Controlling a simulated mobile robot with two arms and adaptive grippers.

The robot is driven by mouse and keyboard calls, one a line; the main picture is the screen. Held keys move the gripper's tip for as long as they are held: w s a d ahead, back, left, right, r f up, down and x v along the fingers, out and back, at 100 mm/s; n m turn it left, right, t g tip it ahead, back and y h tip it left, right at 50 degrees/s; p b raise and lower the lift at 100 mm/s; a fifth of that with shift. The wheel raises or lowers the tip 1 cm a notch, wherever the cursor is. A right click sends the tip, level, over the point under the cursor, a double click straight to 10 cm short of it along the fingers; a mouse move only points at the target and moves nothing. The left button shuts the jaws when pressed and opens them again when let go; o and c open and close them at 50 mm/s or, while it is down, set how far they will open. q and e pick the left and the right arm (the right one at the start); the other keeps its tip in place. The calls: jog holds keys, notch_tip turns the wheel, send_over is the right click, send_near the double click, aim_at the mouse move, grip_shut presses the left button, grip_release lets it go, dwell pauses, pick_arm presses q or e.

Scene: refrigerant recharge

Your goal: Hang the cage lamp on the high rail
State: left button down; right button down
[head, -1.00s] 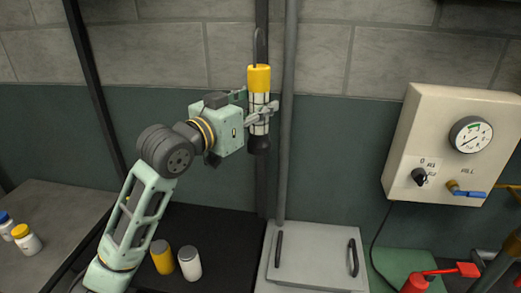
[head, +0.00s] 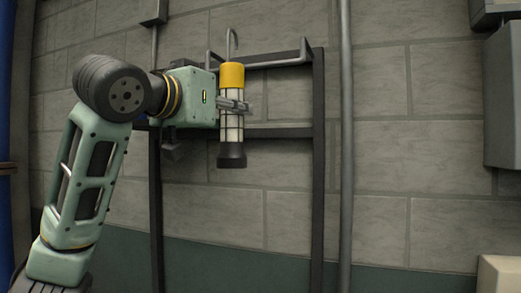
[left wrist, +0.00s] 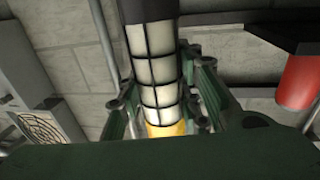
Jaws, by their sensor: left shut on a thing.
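The cage lamp (head: 231,121) has a yellow cap, a white caged body, a black end at the bottom and a thin hook (head: 232,38) on top. It hangs upright in my left gripper (head: 236,104), which is shut around its caged body. The left wrist view shows the lamp's cage (left wrist: 155,70) between the fingers (left wrist: 160,105). The high rail (head: 283,63) is the top bar of a dark frame on the wall. The lamp stands in front of it, with the hook's top above the rail in the picture; I cannot tell whether they touch. My right gripper is out of view.
A lower crossbar (head: 282,132) runs behind the lamp. Short prongs rise at the rail. A grey vertical pipe (head: 346,150) stands right of the frame, and a grey box (head: 503,95) is at the far right. The wall between them is bare.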

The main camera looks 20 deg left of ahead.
pick_arm(q)
jog(key=shift+s+a+r+y, duration=0.3)
jog(key=shift+s+a+r, duration=0.3)
jog(key=shift+r, duration=0.25)
jog(key=w+f+p, duration=0.3)
jog(key=w, duration=1.1)
jog(key=shift+d+f, duration=0.3)
jog(key=shift+f, duration=0.1)
jog(key=c, duration=1.2)
grip_release()
jog(key=shift+f, duration=0.1)
